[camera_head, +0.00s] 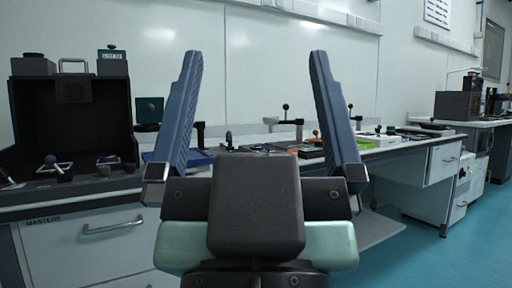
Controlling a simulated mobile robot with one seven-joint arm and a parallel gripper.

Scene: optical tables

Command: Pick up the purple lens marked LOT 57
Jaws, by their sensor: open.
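My gripper (256,62) fills the middle of the view, its two blue ribbed fingers spread wide and pointing up, with nothing between them. Its dark body and pale green sides hide part of the bench behind. I cannot make out a purple lens marked LOT 57. Small items lie on the bench (398,151) behind the fingers, too small to identify or read. A small green label (112,56) at the upper left has lettering too small to read surely.
A dark open case (68,140) stands at left on a cabinet with a drawer marked MASTERS (85,247). Several small knobbed posts stand along the bench. A white wall (280,70) rises behind it. Blue floor (470,255) is clear at lower right.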

